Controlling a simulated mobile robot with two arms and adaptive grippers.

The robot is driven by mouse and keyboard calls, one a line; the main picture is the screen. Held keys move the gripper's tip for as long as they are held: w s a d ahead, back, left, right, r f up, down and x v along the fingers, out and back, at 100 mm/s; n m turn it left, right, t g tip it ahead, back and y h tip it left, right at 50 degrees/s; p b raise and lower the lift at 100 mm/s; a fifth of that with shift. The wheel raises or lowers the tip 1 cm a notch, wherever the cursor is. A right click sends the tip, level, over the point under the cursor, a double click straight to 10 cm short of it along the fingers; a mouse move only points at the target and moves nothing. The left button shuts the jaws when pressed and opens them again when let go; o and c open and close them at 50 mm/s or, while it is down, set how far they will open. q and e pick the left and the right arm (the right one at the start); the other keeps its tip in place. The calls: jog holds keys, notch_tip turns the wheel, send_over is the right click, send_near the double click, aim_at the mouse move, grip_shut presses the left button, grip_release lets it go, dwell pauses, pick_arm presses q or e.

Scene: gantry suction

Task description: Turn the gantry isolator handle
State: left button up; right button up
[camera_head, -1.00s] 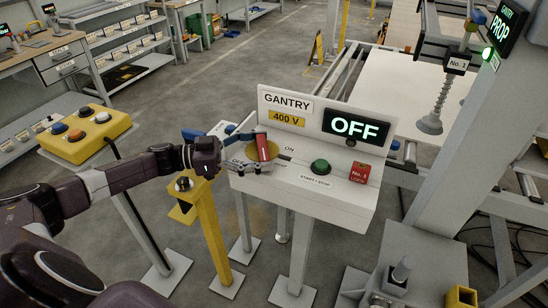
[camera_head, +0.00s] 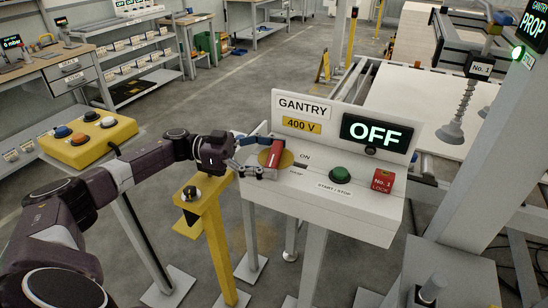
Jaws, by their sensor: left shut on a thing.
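The white gantry control box (camera_head: 335,185) stands at the centre on legs, with a "GANTRY 400 V" label and a display (camera_head: 376,133) reading OFF. The red isolator handle (camera_head: 277,153) sits on a yellow round plate (camera_head: 286,160) at the box's left end, with its top leaning right toward the ON mark. My left gripper (camera_head: 263,160) reaches in from the left and is shut on the handle, its fingers hiding part of it and of the OFF mark. My right gripper is not in view.
A green start/stop button (camera_head: 340,174) and a red "No. 1 LOCK" block (camera_head: 382,178) are on the same box. A yellow button box (camera_head: 88,142) stands at left, and a yellow post (camera_head: 217,245) stands below my arm. A suction cup (camera_head: 450,131) hangs at right.

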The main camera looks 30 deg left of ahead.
pick_arm(q)
jog(key=o, duration=1.7)
jog(key=v, duration=1.2)
